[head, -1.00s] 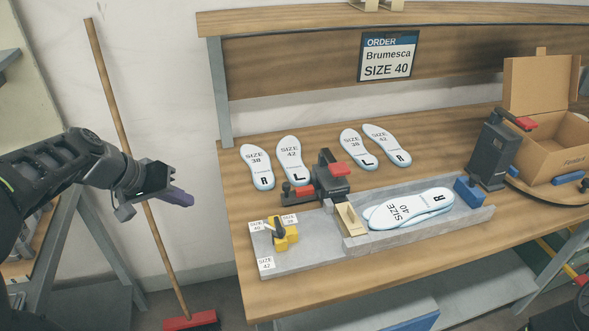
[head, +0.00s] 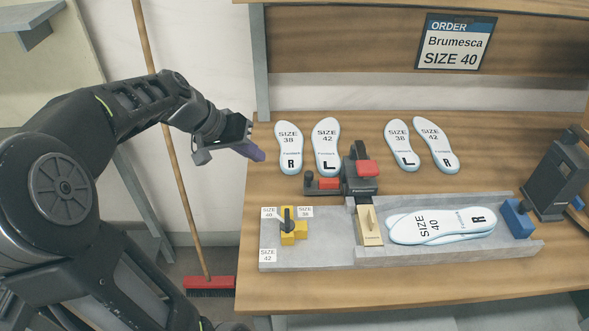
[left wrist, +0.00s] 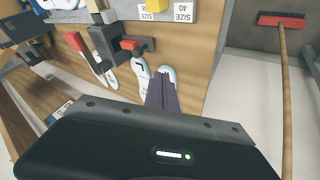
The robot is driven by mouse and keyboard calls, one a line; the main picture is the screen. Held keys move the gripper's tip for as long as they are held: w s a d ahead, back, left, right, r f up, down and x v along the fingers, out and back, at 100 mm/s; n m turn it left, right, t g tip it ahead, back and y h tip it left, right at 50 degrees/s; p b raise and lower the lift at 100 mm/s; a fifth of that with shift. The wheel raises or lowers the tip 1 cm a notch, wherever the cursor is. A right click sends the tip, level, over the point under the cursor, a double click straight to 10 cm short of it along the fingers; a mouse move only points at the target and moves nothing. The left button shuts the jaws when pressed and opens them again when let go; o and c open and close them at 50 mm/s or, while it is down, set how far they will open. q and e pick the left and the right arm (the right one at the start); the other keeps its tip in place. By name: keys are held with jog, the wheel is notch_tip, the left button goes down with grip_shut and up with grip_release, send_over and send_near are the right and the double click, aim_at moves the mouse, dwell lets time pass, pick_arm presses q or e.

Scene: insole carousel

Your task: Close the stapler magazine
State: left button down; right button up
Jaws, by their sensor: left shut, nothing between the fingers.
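The stapler (head: 360,186) is a black body with a red pad on top, standing at the back edge of the grey fixture. A low black piece with a red block, apparently its magazine (head: 328,184), sticks out to its left and ends in a dark knob. The stapler also shows upside down in the left wrist view (left wrist: 106,46). My left gripper (head: 258,154), with purple fingers, is shut and empty. It hangs at the table's left edge, left of the insoles and apart from the stapler. Its fingers show in the left wrist view (left wrist: 164,80). My right gripper is out of view.
Several insoles (head: 289,148) lie behind the stapler. The grey fixture (head: 300,258) holds a yellow selector (head: 290,232), a tan block (head: 369,226), stacked size 40 insoles (head: 442,226) and a blue block (head: 517,219). A black machine (head: 556,180) stands right. A broom (head: 209,285) leans left.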

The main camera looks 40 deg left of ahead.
pick_arm(q)
jog(key=p+x, duration=0.1)
jog(key=x, duration=0.8)
jog(key=shift+s, duration=0.1)
jog(key=w+d, duration=0.1)
jog(key=d+p, duration=0.1)
jog(key=d, duration=0.1)
jog(key=shift+w+f, duration=0.1)
jog(key=shift+w, duration=0.3)
jog(key=shift+w+d+f+p, duration=0.15)
jog(key=shift+w+d+p, duration=0.05)
jog(key=shift+d+p, duration=0.15)
jog(key=w+d, duration=0.1)
jog(key=d, duration=0.1)
jog(key=w+d, duration=0.2)
jog(key=w+d+p, duration=0.1)
jog(key=w+d, duration=0.1)
jog(key=shift+d, duration=0.15)
jog(key=shift+s, duration=0.1)
